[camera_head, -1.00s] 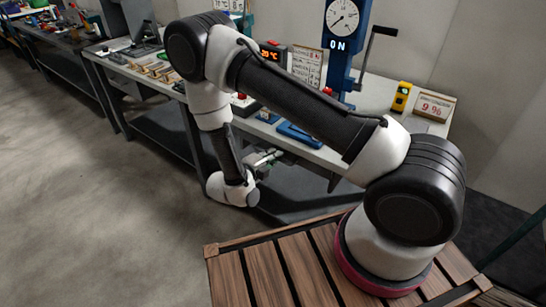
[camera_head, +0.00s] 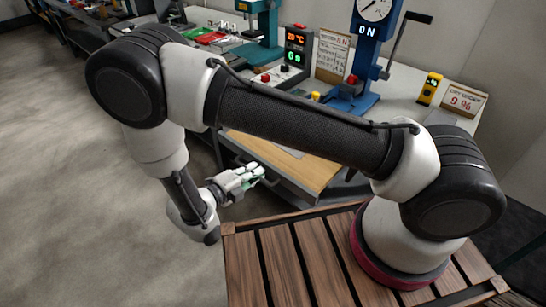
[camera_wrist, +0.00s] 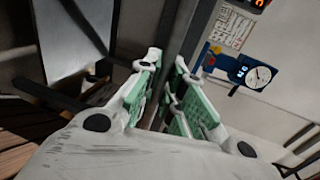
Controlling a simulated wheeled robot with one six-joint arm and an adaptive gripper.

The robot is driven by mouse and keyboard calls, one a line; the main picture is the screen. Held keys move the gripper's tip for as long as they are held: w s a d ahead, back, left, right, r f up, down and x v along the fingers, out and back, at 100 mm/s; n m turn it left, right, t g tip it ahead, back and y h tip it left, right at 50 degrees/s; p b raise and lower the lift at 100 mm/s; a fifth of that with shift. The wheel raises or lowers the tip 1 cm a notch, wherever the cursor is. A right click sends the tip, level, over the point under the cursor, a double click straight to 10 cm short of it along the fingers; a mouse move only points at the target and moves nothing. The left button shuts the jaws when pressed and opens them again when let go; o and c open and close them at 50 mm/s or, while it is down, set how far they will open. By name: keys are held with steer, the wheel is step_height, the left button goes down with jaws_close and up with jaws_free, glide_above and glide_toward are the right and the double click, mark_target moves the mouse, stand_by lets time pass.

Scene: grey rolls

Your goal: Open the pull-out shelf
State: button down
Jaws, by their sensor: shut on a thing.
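The pull-out shelf (camera_head: 300,170) sticks out from under the workbench top, with its light wooden surface showing. My gripper (camera_head: 256,174) is at the shelf's front edge, with its pale, green-padded fingers shut on the shelf's handle. The handle is mostly hidden by the fingers in the head view. In the wrist view, a dark bar passes between the two fingers of my gripper (camera_wrist: 168,92); its exact contact with the pads is hard to make out.
The bench top (camera_head: 400,112) holds a blue press (camera_head: 367,50) with a dial and crank, a display box (camera_head: 297,50), a yellow device (camera_head: 428,89) and a sign (camera_head: 463,101). My slatted wooden deck is below. Open concrete floor (camera_head: 70,180) lies to the left.

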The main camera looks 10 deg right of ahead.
steer(key=f+v, duration=0.2)
steer(key=v, duration=0.7)
steer(key=shift+s+a, duration=0.35)
steer(key=shift+a, duration=0.1)
steer(key=c, duration=1.8)
jaws_free()
steer(key=v, duration=1.2)
